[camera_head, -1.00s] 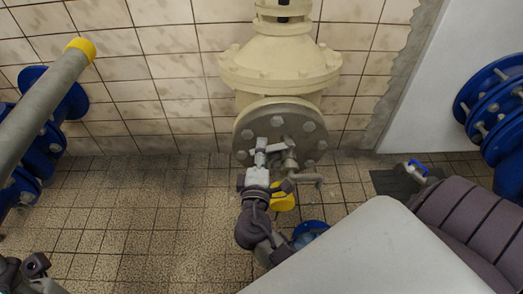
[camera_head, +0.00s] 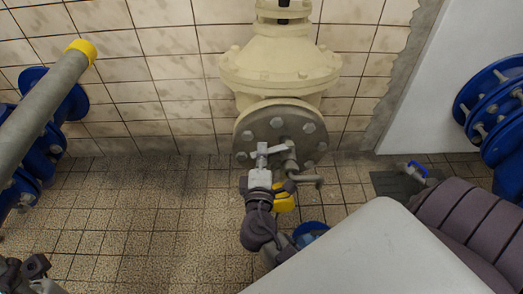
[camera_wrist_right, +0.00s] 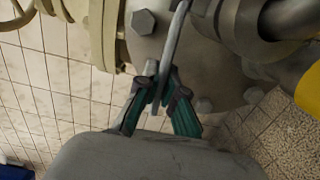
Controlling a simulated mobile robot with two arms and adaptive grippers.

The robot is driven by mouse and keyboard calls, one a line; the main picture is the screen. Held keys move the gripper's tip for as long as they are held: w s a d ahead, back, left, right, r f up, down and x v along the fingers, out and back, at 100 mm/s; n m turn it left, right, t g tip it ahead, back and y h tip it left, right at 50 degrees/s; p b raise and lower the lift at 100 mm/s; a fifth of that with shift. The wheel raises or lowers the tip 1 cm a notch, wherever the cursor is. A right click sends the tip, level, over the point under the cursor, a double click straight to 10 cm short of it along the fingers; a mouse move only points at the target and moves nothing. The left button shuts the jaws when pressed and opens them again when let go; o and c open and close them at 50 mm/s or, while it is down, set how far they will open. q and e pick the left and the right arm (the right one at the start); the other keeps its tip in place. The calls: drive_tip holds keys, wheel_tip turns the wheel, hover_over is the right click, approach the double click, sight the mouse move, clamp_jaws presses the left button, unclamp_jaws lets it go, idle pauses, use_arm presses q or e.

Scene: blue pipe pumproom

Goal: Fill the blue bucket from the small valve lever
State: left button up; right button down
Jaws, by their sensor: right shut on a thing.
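The small valve lever (camera_head: 289,148) is a grey metal bar in front of the round bolted flange, at the foot of the cream valve body. My right gripper (camera_head: 262,154) is shut on its left end. In the right wrist view, the green-sided fingertips (camera_wrist_right: 160,88) close around the thin lever bar (camera_wrist_right: 174,48). The blue bucket (camera_head: 309,228) stands on the floor below the valve. Only part of its blue rim shows, as my own body and right arm cover the rest. A dark part of my left gripper (camera_head: 28,272) shows at the lower left corner; its fingers are unclear.
A bent grey spout pipe (camera_head: 308,181) is right of the lever, with a yellow part (camera_head: 284,199) below. Blue flanged pipes stand left (camera_head: 62,105) and right (camera_head: 497,98). A blue-handled item (camera_head: 416,169) lies by a dark floor plate. The tiled floor at left is clear.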

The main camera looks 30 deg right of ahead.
drive_tip(key=shift+s+a+n+t+y, duration=0.1)
drive_tip(key=shift+s+n+t+y, duration=0.6)
drive_tip(key=shift+y, duration=0.4)
drive_tip(key=c, duration=1.3)
unclamp_jaws()
drive_tip(key=shift+w, duration=0.15)
drive_tip(key=v, duration=1.2)
